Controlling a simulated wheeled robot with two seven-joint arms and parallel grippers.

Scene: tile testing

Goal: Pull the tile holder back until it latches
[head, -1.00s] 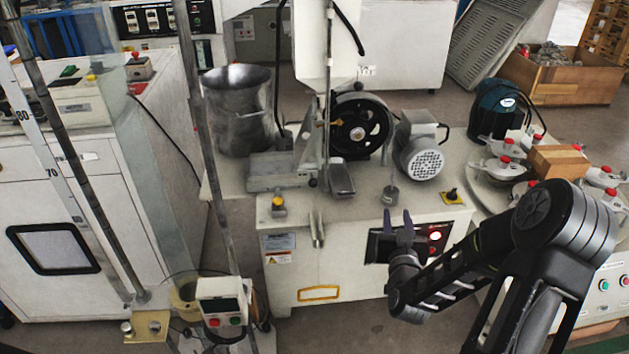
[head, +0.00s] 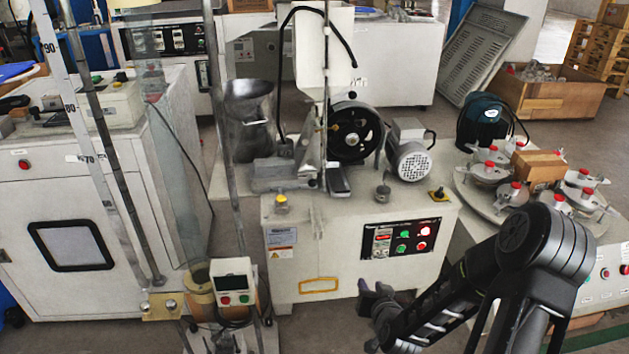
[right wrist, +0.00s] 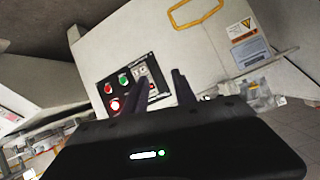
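A bench machine with a white hopper (head: 312,65) and a black wheel (head: 354,132) stands at the centre of the head view. Left of the wheel, a grey metal carriage or bracket (head: 280,174) sits on the machine's top; it may be the tile holder, but I cannot tell for sure. A small dark plate (head: 339,180) lies under the wheel. My right gripper (head: 373,288) is low in front of the cabinet, below the control panel, well apart from the carriage. In the right wrist view its two fingers (right wrist: 162,92) are spread and empty. My left gripper is out of view.
The control panel (head: 401,239) has red and green buttons. A grey motor (head: 409,150) stands right of the wheel. A round table (head: 478,199) with clamped pieces stands at right. A small control box (head: 234,282) and poles stand at front left.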

